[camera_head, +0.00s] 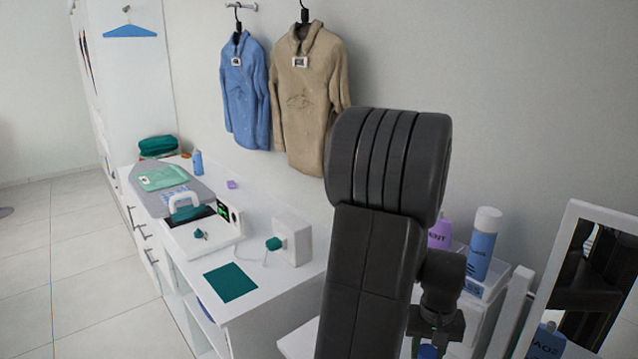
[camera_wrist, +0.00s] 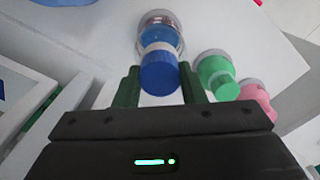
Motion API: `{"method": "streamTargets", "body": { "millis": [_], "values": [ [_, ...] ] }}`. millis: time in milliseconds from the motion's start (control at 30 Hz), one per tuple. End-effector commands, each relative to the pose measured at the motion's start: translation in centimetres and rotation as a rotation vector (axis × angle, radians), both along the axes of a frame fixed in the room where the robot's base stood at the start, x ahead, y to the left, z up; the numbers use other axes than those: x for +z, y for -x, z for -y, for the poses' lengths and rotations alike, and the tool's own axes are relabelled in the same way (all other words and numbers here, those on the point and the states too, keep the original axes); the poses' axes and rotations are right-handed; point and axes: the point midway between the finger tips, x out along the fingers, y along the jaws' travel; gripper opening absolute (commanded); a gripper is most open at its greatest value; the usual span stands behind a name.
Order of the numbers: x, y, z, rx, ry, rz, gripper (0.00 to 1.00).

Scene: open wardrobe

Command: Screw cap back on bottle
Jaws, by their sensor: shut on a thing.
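In the wrist view, a blue cap (camera_wrist: 160,76) sits between the two dark green fingers of my gripper (camera_wrist: 158,84), which is shut on it. Just beyond the cap, in line with it, is a clear and blue bottle (camera_wrist: 158,28) with a pale ring between them. I cannot tell how tightly the cap sits on the neck. In the head view, my gripper (camera_head: 433,328) is low at the right, partly hidden by my arm, with a small blue thing (camera_head: 428,351) under it.
A green bottle (camera_wrist: 215,72) and a pink bottle (camera_wrist: 257,100) stand close to the right of the fingers. In the head view, a blue can (camera_head: 482,246) and a purple bottle (camera_head: 440,234) stand behind my arm, and a mirror (camera_head: 585,285) leans at right.

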Motion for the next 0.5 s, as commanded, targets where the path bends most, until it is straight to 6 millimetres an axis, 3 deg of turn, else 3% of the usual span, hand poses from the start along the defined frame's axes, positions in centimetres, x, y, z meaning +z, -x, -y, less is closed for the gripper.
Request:
{"method": "streamTargets", "body": {
  "millis": [500],
  "values": [
    [-0.07,0.02,-0.01,-0.586,-0.001,-0.001,0.00]
  ]
}}
